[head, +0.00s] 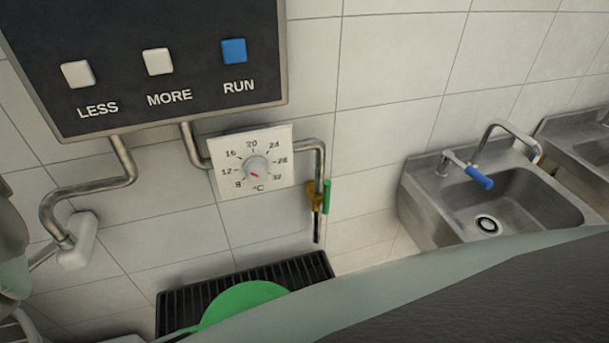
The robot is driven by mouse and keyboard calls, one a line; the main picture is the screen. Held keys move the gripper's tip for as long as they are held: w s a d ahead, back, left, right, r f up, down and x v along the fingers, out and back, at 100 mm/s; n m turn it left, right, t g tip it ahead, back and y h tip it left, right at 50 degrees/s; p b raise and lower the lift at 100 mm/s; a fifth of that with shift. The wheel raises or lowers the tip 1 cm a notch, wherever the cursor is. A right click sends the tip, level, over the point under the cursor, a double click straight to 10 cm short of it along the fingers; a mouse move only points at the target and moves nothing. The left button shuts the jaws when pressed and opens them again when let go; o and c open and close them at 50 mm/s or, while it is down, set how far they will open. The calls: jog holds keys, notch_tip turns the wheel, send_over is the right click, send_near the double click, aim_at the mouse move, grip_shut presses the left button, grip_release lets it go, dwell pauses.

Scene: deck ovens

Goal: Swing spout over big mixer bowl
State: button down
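A bent metal pipe (98,190) comes down from the dark control panel and ends at a white block (78,241) on the wall at left. A short metal tube (44,257), possibly the spout, leads from that block toward the left edge, where a grey-green shape partly hides it. I cannot tell where its outlet points. A metal rim or frame shows in the lower left corner; I cannot tell whether it belongs to the big mixer bowl. My gripper is not recognisable in this view.
The control panel (190,103) has LESS, MORE and RUN buttons. Below are a temperature dial (256,168) and a tap with green handle (326,197). A green round thing (242,298) sits by a black grate (315,268). A steel sink (425,215) stands right. A large grey-green surface blocks the lower right.

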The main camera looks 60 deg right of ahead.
jog(key=shift+w+f, duration=0.1)
jog(key=shift+w, duration=0.15)
jog(key=c, duration=0.6)
grip_release()
notch_tip(320, 180, up, 6)
jog(key=shift+w+d+r, duration=0.1)
jog(key=shift+r, duration=0.7)
